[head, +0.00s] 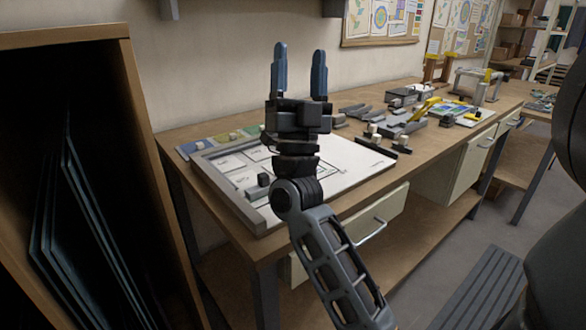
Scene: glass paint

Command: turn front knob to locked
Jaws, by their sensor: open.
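My gripper (300,56) is raised above the workbench, its two blue fingers pointing up and spread apart with nothing between them. Behind and below it lies a white board (345,160) with black lines and a grey rail (226,196) along its left edge. A small dark block (263,180) sits near the front left of the board, close to my wrist. I cannot tell whether it is the front knob, nor read any locked mark. My arm hides part of the board.
The wooden workbench (430,143) runs back to the right, with grey fixtures (400,127) and a yellow-handled tool (425,108) on it. An open wooden rack (65,40) with dark panels stands close on the left. A drawer (372,229) is under the bench. The air around the fingers is clear.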

